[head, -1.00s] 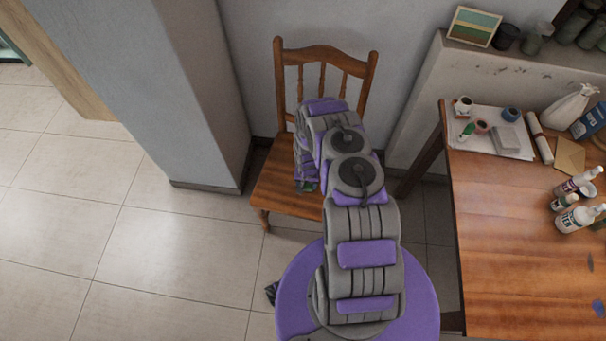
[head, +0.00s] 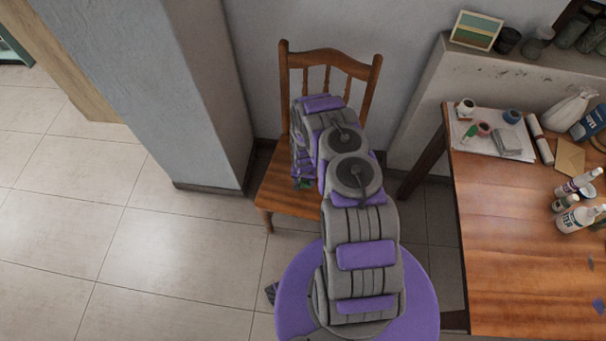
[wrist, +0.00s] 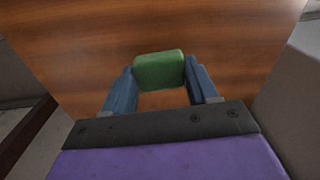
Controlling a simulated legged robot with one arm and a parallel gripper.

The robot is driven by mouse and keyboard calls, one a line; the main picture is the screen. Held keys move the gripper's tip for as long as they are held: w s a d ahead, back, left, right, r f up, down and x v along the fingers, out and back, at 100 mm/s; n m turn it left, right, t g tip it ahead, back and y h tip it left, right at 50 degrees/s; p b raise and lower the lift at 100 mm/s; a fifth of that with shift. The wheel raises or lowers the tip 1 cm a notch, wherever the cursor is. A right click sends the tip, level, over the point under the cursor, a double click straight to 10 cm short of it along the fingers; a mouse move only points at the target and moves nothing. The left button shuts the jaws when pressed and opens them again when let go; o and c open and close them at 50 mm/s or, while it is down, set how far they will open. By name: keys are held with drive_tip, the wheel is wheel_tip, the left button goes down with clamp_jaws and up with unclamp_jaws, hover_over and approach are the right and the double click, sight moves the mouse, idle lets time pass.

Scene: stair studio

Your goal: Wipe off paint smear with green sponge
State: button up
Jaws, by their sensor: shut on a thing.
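My gripper (wrist: 160,75) is shut on the green sponge (wrist: 158,66), with one blue finger on each side of it in the wrist view. Behind the sponge is the brown wooden seat of the chair (wrist: 85,45). I cannot tell whether the sponge touches the seat. In the head view, my arm reaches over the chair (head: 280,195) and hides most of the gripper; only a bit of green (head: 304,184) shows at the arm's lower left. I see no paint smear on the visible parts of the seat; the arm and sponge cover some of it.
A wooden table (head: 500,240) on the right holds bottles (head: 575,218), papers, an envelope and a white bag. Blue-purple patches (head: 598,306) lie on its right edge. A grey pillar (head: 185,100) stands left of the chair. The tiled floor at left is clear.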

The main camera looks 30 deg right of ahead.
drive_tip(key=shift+w+r+p, duration=0.1)
drive_tip(key=shift+r+p, duration=0.3)
drive_tip(key=shift+r, duration=0.5)
drive_tip(key=shift+a+r+p, duration=0.15)
drive_tip(key=shift+r+p, duration=0.25)
drive_tip(key=shift+r, duration=0.4)
drive_tip(key=shift+a+r+p, duration=0.15)
drive_tip(key=shift+r+p, duration=0.25)
drive_tip(key=shift+r, duration=0.35)
drive_tip(key=shift+d, duration=0.25)
